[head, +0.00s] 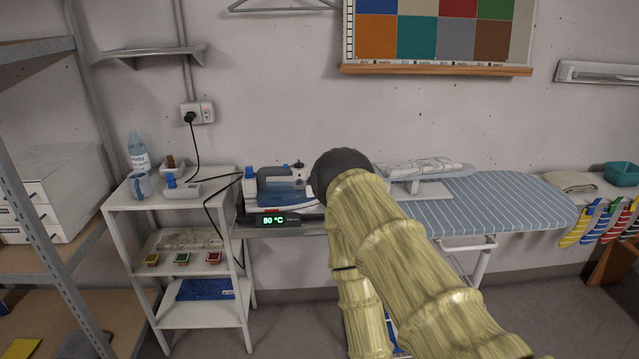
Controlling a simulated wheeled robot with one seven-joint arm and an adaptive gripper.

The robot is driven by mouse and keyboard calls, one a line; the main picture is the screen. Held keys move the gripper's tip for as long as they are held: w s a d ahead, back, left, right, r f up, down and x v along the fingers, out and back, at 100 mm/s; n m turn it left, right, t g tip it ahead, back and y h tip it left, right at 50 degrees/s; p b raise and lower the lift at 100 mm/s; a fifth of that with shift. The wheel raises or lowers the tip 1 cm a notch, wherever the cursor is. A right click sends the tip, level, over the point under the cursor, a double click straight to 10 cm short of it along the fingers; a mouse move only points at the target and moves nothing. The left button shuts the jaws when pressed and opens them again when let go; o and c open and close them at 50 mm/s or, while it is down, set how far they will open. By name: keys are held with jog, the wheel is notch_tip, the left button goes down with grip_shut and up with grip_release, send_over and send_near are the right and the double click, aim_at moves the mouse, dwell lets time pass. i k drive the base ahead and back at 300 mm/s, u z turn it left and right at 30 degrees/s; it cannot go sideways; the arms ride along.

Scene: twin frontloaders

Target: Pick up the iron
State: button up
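The iron (284,186) is blue, white and dark grey. My arm, in a yellowish ribbed cover, rises from the lower right. Its dark rounded joint is just right of the iron in the picture and may hide part of its right end. My gripper's fingers do not show.
The striped ironing board (490,205) extends right, partly behind my arm. The white shelf unit (215,180) holds a bottle (138,152), a mug (140,185) and small items. A metal rack (85,150) stands at far left. A folded cloth (569,181) lies at right.

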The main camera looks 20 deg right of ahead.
aim_at(261, 197)
jog(key=z, duration=0.9)
jog(key=k, duration=0.5)
jog(key=u, duration=1.05)
jog(key=k, duration=0.85)
jog(key=u, duration=1)
jog(key=i, duration=2.6)
jog(key=z, duration=1.65)
jog(key=i, duration=0.7)
jog(key=z, duration=0.7)
